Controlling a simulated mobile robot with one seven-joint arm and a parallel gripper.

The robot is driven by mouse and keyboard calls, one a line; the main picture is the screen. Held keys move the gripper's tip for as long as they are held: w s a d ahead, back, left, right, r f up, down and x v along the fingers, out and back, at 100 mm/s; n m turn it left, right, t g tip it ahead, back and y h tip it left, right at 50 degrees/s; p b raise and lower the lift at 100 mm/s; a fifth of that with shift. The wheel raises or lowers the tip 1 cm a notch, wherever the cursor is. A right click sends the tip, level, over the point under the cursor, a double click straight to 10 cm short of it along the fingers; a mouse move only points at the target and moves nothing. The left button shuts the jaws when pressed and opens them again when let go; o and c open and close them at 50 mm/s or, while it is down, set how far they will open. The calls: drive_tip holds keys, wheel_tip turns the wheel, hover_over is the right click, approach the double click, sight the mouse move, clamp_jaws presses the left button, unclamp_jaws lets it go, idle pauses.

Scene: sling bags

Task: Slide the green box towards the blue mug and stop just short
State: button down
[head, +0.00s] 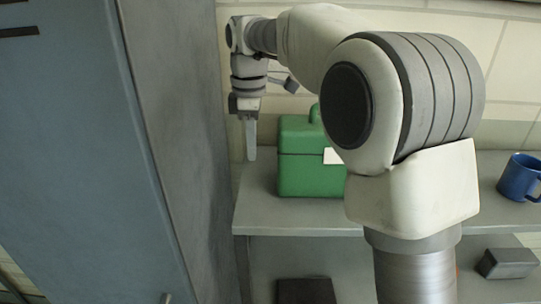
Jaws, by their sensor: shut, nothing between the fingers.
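The green box (303,167) stands upright on the grey shelf, with a handle on its lid and a pale label at its right. Its right side is hidden behind my arm. The blue mug (518,179) stands on the same shelf at the far right, with its handle to the right and partly cut off by the frame edge. My gripper (250,155) points down just left of the green box, its fingers shut and empty. A narrow gap shows between the fingers and the box; whether they touch in depth I cannot tell.
The grey shelf (290,217) runs under both; my arm hides much of the stretch between them. A tall grey-blue cabinet (90,150) stands close on the left. On a lower level lie a dark box (508,263) and a dark flat thing (306,291).

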wheel_tip(320, 180, down, 2)
drive_tip(key=shift+f, duration=0.1)
drive_tip(key=d, duration=0.2)
drive_tip(key=shift+d+r, duration=0.3)
drive_tip(key=shift+d, duration=0.65)
drive_tip(key=shift+s, duration=0.1)
drive_tip(key=shift+d, duration=0.15)
drive_tip(key=d+p, duration=0.1)
drive_tip(key=d, duration=0.8)
drive_tip(key=d+p, duration=0.1)
drive_tip(key=d, duration=0.9)
drive_tip(key=s+d+p, duration=0.1)
drive_tip(key=d+p, duration=0.1)
drive_tip(key=d, duration=0.7)
drive_tip(key=shift+d, duration=0.15)
